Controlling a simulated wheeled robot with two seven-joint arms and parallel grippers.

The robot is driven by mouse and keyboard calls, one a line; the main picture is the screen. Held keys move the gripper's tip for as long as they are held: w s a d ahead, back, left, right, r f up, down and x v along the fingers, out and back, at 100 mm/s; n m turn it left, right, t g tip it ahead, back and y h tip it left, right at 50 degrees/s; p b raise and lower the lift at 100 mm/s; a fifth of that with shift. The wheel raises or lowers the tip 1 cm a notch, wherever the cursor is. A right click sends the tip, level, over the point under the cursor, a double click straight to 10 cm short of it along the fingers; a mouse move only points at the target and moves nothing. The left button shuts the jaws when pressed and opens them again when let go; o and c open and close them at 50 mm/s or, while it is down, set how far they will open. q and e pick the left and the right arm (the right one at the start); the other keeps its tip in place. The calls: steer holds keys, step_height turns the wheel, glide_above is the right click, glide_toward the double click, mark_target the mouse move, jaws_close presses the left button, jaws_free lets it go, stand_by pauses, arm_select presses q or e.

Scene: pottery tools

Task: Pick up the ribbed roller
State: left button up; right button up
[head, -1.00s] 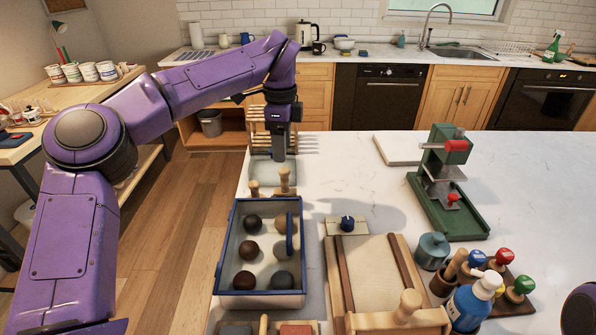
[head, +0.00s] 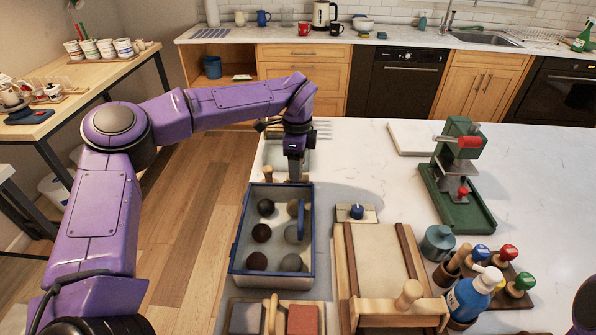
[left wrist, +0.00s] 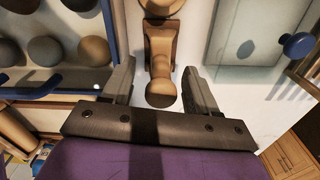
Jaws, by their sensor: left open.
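A light wooden tool with a round knob end (left wrist: 160,93) and a wider wooden body (left wrist: 160,48) lies between my left fingers in the left wrist view. It may be the ribbed roller; I cannot make out ribs. In the head view small wooden ends (head: 268,174) show just behind the blue-rimmed tray, partly hidden by my gripper. My left gripper (head: 295,172) points down there. In the left wrist view its fingers (left wrist: 158,80) are apart, one on each side of the knob, with gaps visible. My right gripper is not in view.
The blue-rimmed tray (head: 236,256) of clay balls stands just in front of the left gripper. A pale green tray (head: 271,153) lies behind it. A wooden slab board (head: 383,262), green press (head: 462,212) and blue bottle (head: 466,300) stand to the right.

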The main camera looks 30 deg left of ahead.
arm_select(q)
steer(key=shift+w, duration=0.1)
jaws_close()
